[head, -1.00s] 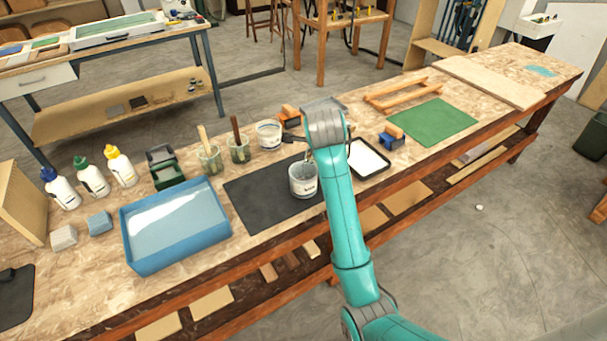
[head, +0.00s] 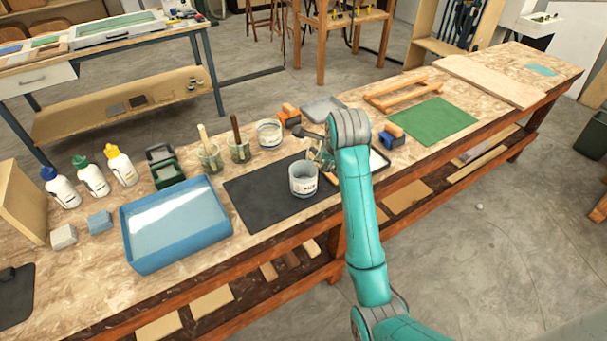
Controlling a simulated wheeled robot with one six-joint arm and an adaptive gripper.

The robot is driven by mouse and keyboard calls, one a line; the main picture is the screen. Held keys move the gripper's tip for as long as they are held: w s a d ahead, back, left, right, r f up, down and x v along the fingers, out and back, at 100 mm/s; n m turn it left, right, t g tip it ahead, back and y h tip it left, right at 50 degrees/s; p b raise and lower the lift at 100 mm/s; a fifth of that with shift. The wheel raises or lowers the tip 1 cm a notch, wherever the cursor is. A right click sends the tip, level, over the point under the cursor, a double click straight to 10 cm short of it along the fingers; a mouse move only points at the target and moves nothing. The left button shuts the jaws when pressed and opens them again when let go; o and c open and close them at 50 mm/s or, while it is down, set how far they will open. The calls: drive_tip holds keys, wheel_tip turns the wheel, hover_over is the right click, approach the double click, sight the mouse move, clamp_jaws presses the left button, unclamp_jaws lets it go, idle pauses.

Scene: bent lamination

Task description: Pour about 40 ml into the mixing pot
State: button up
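A pale pot with a printed label (head: 303,182), which looks like the mixing pot, stands upright on the dark mat (head: 260,197). Another clear pot with pale contents (head: 269,136) stands behind the mat. My gripper (head: 318,158) is low, just behind and right of the labelled pot, partly hidden by the pot and my wrist. I cannot tell whether its fingers are open or touching the pot. Three white bottles stand at the left: blue-capped (head: 61,190), green-capped (head: 92,177) and yellow-capped (head: 121,167). Liquid levels are not readable.
A blue tray of liquid (head: 178,255) lies left of the mat. Brush jars (head: 210,158) (head: 239,152) and a dark green box (head: 168,175) stand behind. A roller (head: 391,136), green mat (head: 434,122) and wooden frame (head: 403,93) lie right. Bare bench shows at the front left.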

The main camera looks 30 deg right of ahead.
drive_tip(key=shift+w+a+r+m+t+y, duration=0.15)
drive_tip(key=shift+r+m+t+y, duration=0.35)
drive_tip(key=shift+y, duration=0.6)
drive_tip(key=shift+f+t+y+b, duration=0.3)
drive_tip(key=shift+t+y, duration=0.1)
idle(1.2)
drive_tip(key=shift+s+d+f+m+t+y, duration=0.3)
drive_tip(key=shift+d+f+m+t+y, duration=0.25)
drive_tip(key=shift+y, duration=0.25)
drive_tip(key=shift+s+d+f+m+t+y+b, duration=0.15)
drive_tip(key=shift+d+f+m+t+y+b, duration=0.2)
drive_tip(key=shift+t+y, duration=0.2)
drive_tip(key=shift+s+d+f+m+t+y+b, duration=0.2)
drive_tip(key=shift+d+f+t+y+b, duration=0.1)
drive_tip(key=shift+f+t+y+b, duration=0.25)
drive_tip(key=shift+d+f+m+t+y, duration=0.15)
drive_tip(key=shift+f+m+t+y, duration=0.2)
drive_tip(key=shift+f, duration=0.5)
drive_tip(key=shift+d+f+m+t+y, duration=0.15)
drive_tip(key=shift+f+y, duration=0.3)
drive_tip(key=shift+f, duration=0.35)
